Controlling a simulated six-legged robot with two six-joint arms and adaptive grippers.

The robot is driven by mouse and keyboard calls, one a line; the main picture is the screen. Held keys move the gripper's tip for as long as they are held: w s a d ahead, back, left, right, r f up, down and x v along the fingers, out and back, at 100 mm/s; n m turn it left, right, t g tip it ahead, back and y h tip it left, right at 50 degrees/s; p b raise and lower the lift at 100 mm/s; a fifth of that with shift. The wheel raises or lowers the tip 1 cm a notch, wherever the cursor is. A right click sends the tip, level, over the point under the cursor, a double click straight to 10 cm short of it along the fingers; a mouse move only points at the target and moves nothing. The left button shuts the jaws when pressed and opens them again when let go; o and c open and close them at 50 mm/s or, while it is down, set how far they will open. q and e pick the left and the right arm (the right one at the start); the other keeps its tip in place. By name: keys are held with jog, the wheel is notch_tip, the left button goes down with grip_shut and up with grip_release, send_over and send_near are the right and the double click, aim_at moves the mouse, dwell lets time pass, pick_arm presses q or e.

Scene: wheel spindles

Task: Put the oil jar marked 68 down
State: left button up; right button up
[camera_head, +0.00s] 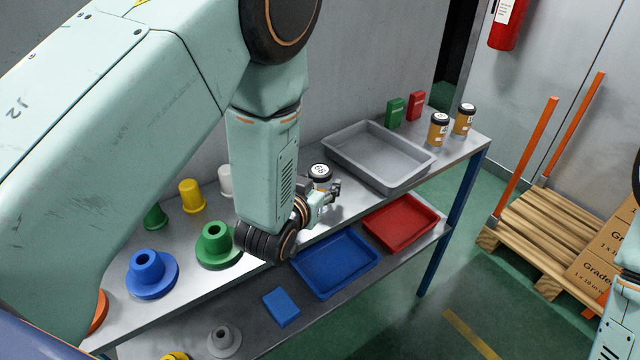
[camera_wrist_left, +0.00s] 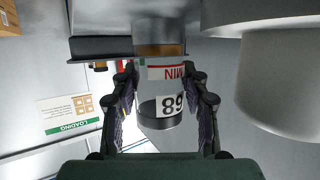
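The oil jar marked 68 (camera_head: 319,173) has a white-topped dark lid and a clear body. It is upright over the table's upper top, in front of the grey tray. The left wrist view is upside down and shows the jar (camera_wrist_left: 161,90), its 68 label and a little amber oil at its base. My left gripper (camera_head: 327,190) has one finger on each side of the jar, the fingertips close against its sides (camera_wrist_left: 162,72). The base is at or very near the metal top; I cannot tell if it touches. My right gripper is out of view.
The grey tray (camera_head: 337,147) is behind the jar, with two amber jars (camera_head: 438,130) (camera_head: 463,119) farther right. A white spindle (camera_head: 226,180), also in the wrist view (camera_wrist_left: 285,80), and a green one (camera_head: 214,242) stand left. Blue (camera_head: 335,292) and red (camera_head: 402,245) trays lie below.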

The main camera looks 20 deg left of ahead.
pick_arm(q)
jog(key=o, duration=0.3)
jog(key=shift+d+r, duration=0.1)
jog(key=shift+d, duration=0.2)
jog(key=shift+o, duration=0.2)
jog(key=shift+a, duration=0.1)
jog(key=shift+a, duration=0.1)
jog(key=shift+r, duration=0.15)
jog(key=p+v, duration=0.5)
jog(key=v, duration=0.6)
jog(key=shift+s+r+p, duration=0.1)
jog(key=shift+s+p, duration=0.05)
jog(key=shift+p, duration=0.15)
jog(key=shift+s+r, duration=0.1)
jog(key=shift+s, duration=0.25)
